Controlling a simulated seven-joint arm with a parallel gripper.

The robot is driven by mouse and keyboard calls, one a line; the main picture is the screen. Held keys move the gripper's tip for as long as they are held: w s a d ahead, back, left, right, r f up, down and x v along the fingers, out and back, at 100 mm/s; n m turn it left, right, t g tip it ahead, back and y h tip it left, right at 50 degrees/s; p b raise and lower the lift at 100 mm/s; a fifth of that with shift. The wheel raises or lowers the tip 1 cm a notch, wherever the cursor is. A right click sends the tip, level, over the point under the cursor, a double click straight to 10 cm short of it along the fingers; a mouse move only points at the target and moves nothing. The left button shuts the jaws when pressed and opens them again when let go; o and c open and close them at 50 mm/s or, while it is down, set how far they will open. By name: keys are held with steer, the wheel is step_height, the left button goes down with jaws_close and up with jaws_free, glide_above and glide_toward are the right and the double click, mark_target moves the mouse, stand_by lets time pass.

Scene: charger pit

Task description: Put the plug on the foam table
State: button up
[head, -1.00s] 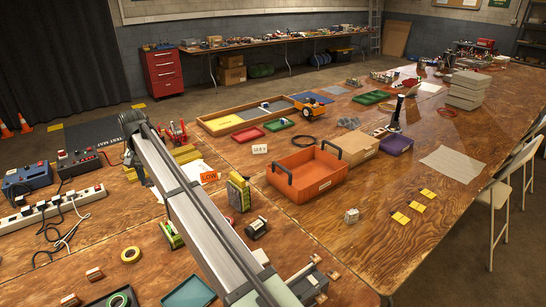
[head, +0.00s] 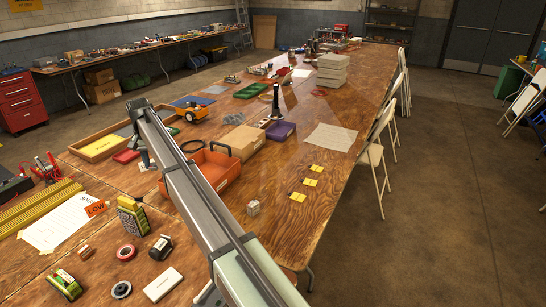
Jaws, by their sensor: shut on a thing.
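My arm (head: 190,190) reaches from the lower right towards the wooden tray. My gripper (head: 144,158) hangs below its far end, small and partly hidden, left of the orange crate. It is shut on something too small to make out. I cannot pick out the plug. I cannot tell which surface is the foam table; a stack of pale grey slabs (head: 333,70) stands far back on the long table.
The orange crate (head: 222,182), cardboard box (head: 238,142) and purple bin (head: 281,130) stand by my arm. A yellow-black box (head: 132,216), tape rolls and a white box (head: 163,284) lie in front. The wood right of the crate is mostly clear. Folding chairs (head: 372,155) line the right edge.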

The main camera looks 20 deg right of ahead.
steer(key=w+d+m, duration=0.2)
steer(key=w+d, duration=0.1)
steer(key=d, duration=1)
steer(key=w+d+m, duration=0.2)
steer(key=w+d, duration=0.1)
steer(key=d, duration=1)
steer(key=m, duration=0.3)
glide_above(278, 183)
step_height(278, 183, down, 10)
steer(key=shift+f, duration=5.5)
steer(key=shift+f, duration=0.1)
steer(key=o, duration=1)
step_height(278, 183, up, 12)
steer(key=shift+r, duration=0.1)
